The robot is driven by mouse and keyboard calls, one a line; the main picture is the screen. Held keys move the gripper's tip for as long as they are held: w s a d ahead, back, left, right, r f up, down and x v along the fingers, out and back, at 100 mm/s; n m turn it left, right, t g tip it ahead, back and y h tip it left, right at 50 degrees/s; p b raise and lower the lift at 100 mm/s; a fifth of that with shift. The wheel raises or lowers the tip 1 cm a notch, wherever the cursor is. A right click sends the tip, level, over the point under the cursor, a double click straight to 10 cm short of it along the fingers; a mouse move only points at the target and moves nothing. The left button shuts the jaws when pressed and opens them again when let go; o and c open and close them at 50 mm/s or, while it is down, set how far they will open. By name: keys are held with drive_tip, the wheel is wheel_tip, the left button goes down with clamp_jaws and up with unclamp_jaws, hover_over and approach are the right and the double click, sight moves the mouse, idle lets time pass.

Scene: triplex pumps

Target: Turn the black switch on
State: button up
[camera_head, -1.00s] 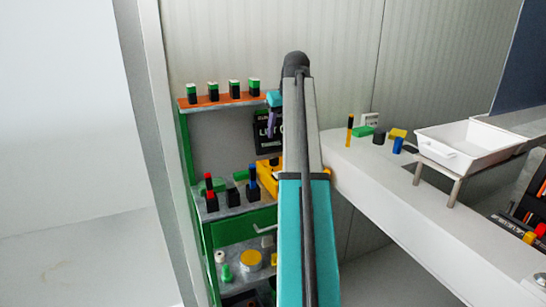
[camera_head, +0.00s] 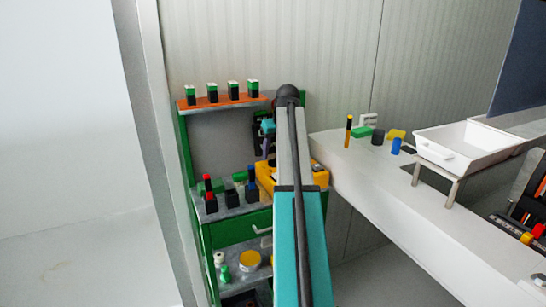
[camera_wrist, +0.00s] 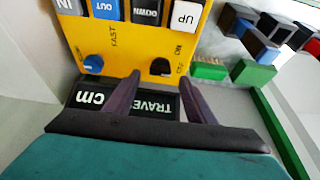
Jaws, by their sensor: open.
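The black switch (camera_wrist: 160,67) is a round knob on the face of a yellow control box (camera_wrist: 135,50), beside ON and OFF lettering, in the wrist view. My gripper (camera_wrist: 158,92) is open and empty, its two purple fingers pointing at the box, with the switch roughly between and beyond their tips. I cannot tell whether they touch the box. A blue knob (camera_wrist: 93,64) is to the left on the same face. In the head view the yellow box (camera_head: 265,177) is partly hidden by my arm, and one gripper finger (camera_head: 265,145) shows above it.
A dark TRAVEL cm display (camera_wrist: 150,104) lies below the knobs. Push buttons (camera_wrist: 145,12) line the box's upper part. Green blocks (camera_wrist: 252,73) are right of it. In the head view, black-based switches (camera_head: 211,204) stand left on the green cart, and a white bench (camera_head: 400,200) is right.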

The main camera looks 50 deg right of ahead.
sight(274, 165)
drive_tip(key=shift+x, duration=1.65)
drive_tip(key=c, duration=1)
drive_tip(key=shift+c, duration=0.2)
